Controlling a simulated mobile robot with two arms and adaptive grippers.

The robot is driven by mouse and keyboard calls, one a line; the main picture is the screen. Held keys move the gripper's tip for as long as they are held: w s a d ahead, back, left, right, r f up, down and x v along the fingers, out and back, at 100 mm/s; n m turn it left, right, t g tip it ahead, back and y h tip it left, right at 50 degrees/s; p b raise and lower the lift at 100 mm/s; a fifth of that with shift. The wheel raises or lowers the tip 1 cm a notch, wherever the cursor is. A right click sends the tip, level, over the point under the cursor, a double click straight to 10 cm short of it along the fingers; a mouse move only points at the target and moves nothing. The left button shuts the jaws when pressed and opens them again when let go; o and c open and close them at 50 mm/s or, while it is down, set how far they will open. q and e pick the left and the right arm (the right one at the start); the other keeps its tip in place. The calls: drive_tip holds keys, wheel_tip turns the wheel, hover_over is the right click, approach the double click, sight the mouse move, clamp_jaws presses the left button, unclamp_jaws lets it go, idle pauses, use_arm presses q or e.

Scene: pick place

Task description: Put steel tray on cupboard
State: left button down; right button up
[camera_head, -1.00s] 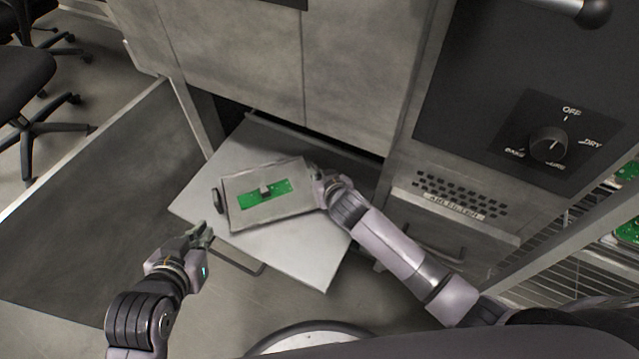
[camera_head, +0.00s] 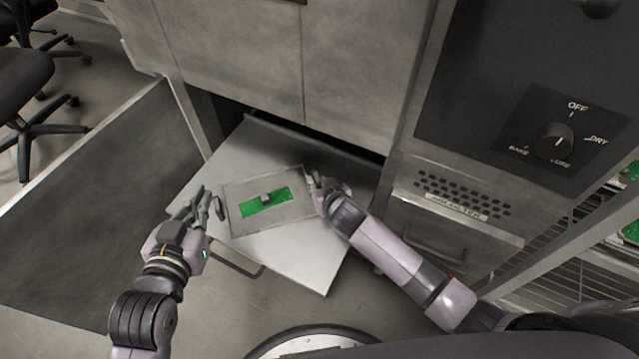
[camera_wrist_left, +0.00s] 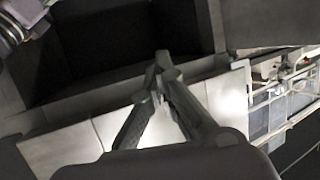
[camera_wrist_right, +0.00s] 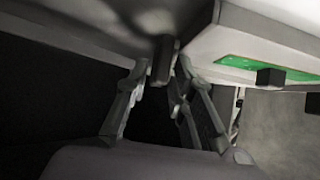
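The steel tray (camera_head: 286,211) lies on a pulled-out pale metal shelf of the cupboard, with a green circuit board (camera_head: 264,200) on it. A dark handle (camera_head: 220,208) shows at its left end. My left gripper (camera_head: 202,198) is just left of that handle with its fingers spread and nothing visibly held. My right gripper (camera_head: 312,182) is at the tray's right end, where the fingers hide the other handle. In the right wrist view its fingers (camera_wrist_right: 163,75) stand apart beside the tray (camera_wrist_right: 275,35).
The pulled-out shelf (camera_head: 300,268) has bare room below the tray. The cupboard front (camera_head: 355,70) rises behind, and an open panel (camera_head: 90,190) stands at the left. A machine with a knob (camera_head: 553,140) and a rack are at the right.

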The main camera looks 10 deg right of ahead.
drive_tip(key=shift+o, duration=0.8)
drive_tip(key=shift+r, duration=0.1)
